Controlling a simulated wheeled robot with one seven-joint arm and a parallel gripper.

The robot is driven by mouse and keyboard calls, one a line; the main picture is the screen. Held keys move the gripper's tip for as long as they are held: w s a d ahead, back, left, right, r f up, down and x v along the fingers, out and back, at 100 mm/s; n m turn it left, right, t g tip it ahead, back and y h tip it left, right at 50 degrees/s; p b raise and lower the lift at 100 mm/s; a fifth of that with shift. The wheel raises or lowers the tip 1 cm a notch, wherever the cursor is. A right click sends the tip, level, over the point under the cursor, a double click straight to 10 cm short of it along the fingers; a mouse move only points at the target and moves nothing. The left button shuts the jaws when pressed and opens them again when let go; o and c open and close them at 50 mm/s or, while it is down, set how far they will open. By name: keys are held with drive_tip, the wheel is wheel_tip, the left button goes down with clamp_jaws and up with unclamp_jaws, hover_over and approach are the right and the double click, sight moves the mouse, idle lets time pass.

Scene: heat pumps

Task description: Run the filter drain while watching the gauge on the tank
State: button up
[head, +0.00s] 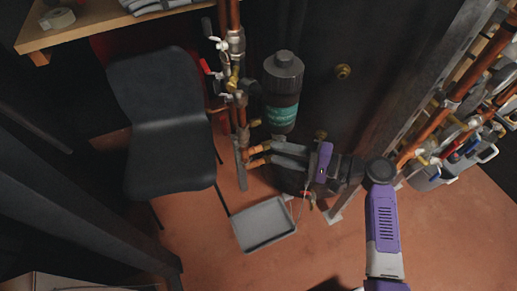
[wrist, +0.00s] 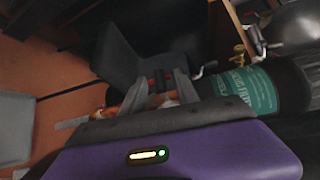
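The filter (head: 283,90) is a dark canister with a teal label, upright beside the copper pipes; it also shows in the wrist view (wrist: 248,92), with its label to the right of my fingers. My gripper (head: 268,156) is below the filter, its two grey fingers pointing left toward the pipework. The fingers are apart, also in the wrist view (wrist: 160,88); orange parts show near their ends, and I cannot tell whether they touch. A small valve with a red part (head: 307,194) is low behind my gripper. The drain handle and a readable gauge cannot be made out.
A grey tray (head: 263,244) lies on the floor below my gripper. A dark chair (head: 160,115) stands left of the pipes (head: 236,45). A wooden table (head: 95,28) is at upper left. More pipework with valves (head: 465,130) is at right.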

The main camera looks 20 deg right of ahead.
drive_tip(key=x, duration=0.6)
drive_tip(key=shift+a, duration=0.1)
clamp_jaws()
